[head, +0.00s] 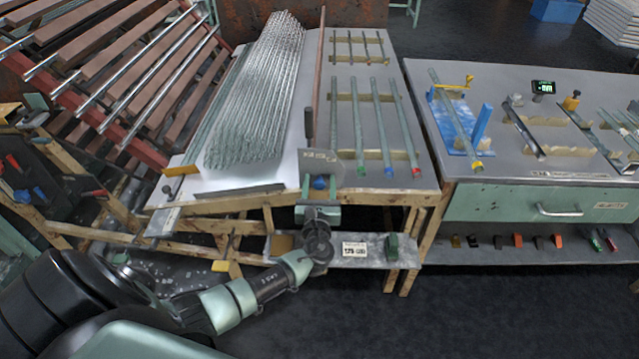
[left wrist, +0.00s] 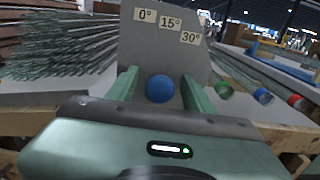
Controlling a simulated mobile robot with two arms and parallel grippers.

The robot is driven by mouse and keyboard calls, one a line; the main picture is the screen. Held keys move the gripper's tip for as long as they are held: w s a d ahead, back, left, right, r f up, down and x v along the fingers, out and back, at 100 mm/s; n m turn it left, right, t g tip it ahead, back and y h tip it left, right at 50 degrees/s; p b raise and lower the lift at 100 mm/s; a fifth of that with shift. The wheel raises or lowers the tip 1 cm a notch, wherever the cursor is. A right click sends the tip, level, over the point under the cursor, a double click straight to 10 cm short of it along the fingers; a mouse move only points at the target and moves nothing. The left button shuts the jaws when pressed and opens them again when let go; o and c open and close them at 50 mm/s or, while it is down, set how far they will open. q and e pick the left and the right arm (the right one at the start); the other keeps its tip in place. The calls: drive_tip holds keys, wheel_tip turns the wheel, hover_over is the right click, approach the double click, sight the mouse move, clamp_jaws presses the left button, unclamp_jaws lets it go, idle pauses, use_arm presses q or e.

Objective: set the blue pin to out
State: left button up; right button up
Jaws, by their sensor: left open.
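The blue pin (head: 319,183) shows as a round blue knob on the face of a grey plate (head: 318,160) at the front edge of the left bench. In the left wrist view the pin (left wrist: 159,88) sits below the labels 0°, 15° and 30° on the plate (left wrist: 150,50). My left gripper (head: 319,190) is open, with one green finger on each side of the pin. Gaps show between the knob and both fingers in the left wrist view. The pin's shaft is hidden behind its knob. My right gripper is not in view.
A bundle of glass tubes (head: 258,95) lies left of the plate. Several tubes with coloured ends (head: 380,120) lie on racks to the right. A second bench (head: 540,190) with a drawer stands further right, beyond a narrow gap. A low shelf (head: 350,252) lies below the left bench.

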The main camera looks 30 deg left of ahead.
use_arm(q)
clamp_jaws()
idle(1.4)
